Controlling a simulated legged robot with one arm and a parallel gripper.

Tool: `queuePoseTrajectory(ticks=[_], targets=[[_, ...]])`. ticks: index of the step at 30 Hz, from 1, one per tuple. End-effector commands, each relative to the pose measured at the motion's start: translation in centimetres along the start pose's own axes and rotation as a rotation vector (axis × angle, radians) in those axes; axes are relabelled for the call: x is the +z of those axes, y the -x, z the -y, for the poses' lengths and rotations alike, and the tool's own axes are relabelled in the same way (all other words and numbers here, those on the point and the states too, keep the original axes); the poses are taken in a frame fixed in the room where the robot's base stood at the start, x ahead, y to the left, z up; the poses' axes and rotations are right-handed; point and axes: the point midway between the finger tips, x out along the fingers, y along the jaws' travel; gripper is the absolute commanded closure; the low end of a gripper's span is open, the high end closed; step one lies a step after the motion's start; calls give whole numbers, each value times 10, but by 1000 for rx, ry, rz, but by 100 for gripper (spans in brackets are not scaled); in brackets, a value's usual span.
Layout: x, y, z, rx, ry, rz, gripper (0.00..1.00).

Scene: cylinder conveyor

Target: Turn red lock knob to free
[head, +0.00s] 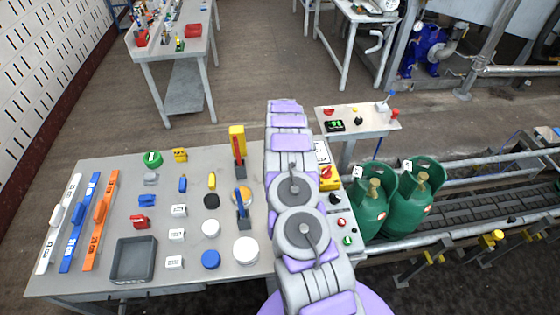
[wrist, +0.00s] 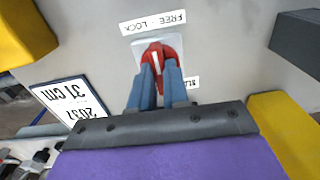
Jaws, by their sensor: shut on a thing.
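In the wrist view the red lock knob (wrist: 170,50) sits on a pale square plate on a grey panel. A white mark on it runs nearly up and down in the picture. A FREE - LOCK label (wrist: 153,21) shows upside down above it, with FREE toward the right and LOCK toward the left. My gripper (wrist: 161,72) has its two blue-grey fingers on either side of the knob, shut on it. In the head view my arm hides the gripper, and I cannot tell this knob there.
In the wrist view a card reading 2037 and 31 cm (wrist: 70,107) lies at left, with yellow blocks and a dark block near the edges. In the head view a table of small parts and a grey tray (head: 134,260) lie left of my arm; green gas cylinders (head: 372,212) stand right by the conveyor.

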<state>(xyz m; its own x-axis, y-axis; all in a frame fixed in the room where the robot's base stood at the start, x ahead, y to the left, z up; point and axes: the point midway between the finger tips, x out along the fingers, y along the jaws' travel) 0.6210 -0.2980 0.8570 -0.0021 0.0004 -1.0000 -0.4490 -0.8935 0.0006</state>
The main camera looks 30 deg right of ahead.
Motion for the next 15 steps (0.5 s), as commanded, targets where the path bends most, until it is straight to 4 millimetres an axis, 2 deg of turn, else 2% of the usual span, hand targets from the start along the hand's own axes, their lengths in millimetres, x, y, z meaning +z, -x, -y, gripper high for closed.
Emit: queuePoseTrajectory(ticks=[7,8,15], targets=[[-4,3,0,-1,-1,-13,100],[-4,4,0,-1,-1,-13,84],[-2,2,0,-1,0,-8,61]])
